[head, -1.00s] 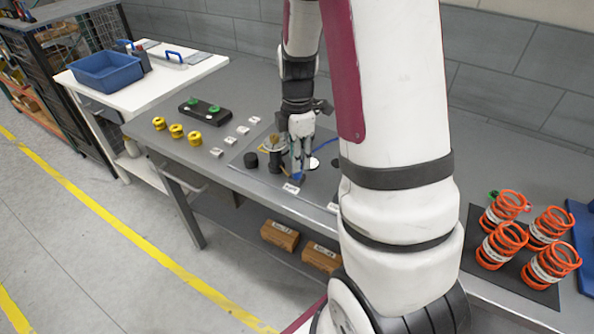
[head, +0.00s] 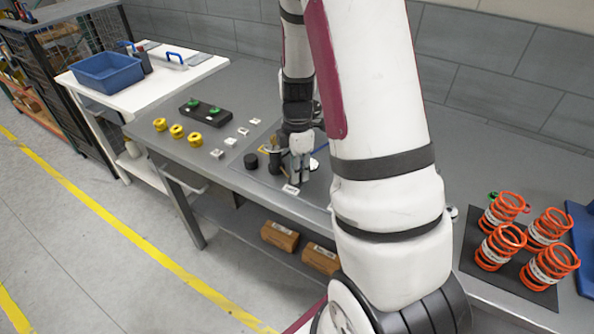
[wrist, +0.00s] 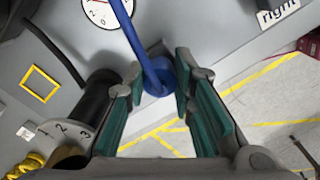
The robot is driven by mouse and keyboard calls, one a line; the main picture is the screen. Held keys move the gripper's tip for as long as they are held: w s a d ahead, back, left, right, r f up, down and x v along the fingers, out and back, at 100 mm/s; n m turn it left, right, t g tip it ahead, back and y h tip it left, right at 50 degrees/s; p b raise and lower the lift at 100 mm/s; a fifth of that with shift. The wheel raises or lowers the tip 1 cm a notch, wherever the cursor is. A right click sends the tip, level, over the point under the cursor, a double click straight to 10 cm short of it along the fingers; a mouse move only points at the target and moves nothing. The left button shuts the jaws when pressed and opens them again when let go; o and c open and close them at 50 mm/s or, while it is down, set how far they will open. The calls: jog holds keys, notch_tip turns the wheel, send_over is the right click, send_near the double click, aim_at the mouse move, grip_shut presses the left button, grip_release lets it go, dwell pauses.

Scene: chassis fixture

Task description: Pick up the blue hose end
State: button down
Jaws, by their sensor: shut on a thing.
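The blue hose end (wrist: 158,78) is a round blue piece on a blue hose (wrist: 135,38), between my fingertips in the wrist view. My gripper (wrist: 160,78) is shut on it, with a green-padded finger on either side. In the head view my gripper (head: 300,176) points down at the grey fixture plate on the bench. The blue hose end is hidden there behind my fingers.
A black cylinder (wrist: 98,98) and numbered dial (wrist: 68,134) stand close left of my fingers. A round gauge (wrist: 103,10) and a "right" label (wrist: 278,14) lie beyond. Yellow spools (head: 177,131), white blocks (head: 230,142) and orange springs (head: 500,245) stand on the bench.

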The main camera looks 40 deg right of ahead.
jog(key=shift+r, duration=0.1)
jog(key=shift+r, duration=0.8)
jog(key=shift+s+a+r, duration=0.1)
jog(key=shift+s+r, duration=0.1)
jog(key=shift+r, duration=0.3)
jog(key=shift+s+a+r, duration=0.1)
jog(key=shift+s+r, duration=0.05)
jog(key=shift+r, duration=0.35)
jog(key=s+a+p, duration=0.2)
jog(key=s, duration=0.5)
jog(key=s+a+r+p, duration=0.1)
jog(key=s+a+p, duration=0.1)
jog(key=s, duration=0.5)
jog(key=shift+a+r, duration=0.2)
jog(key=shift+a, duration=0.65)
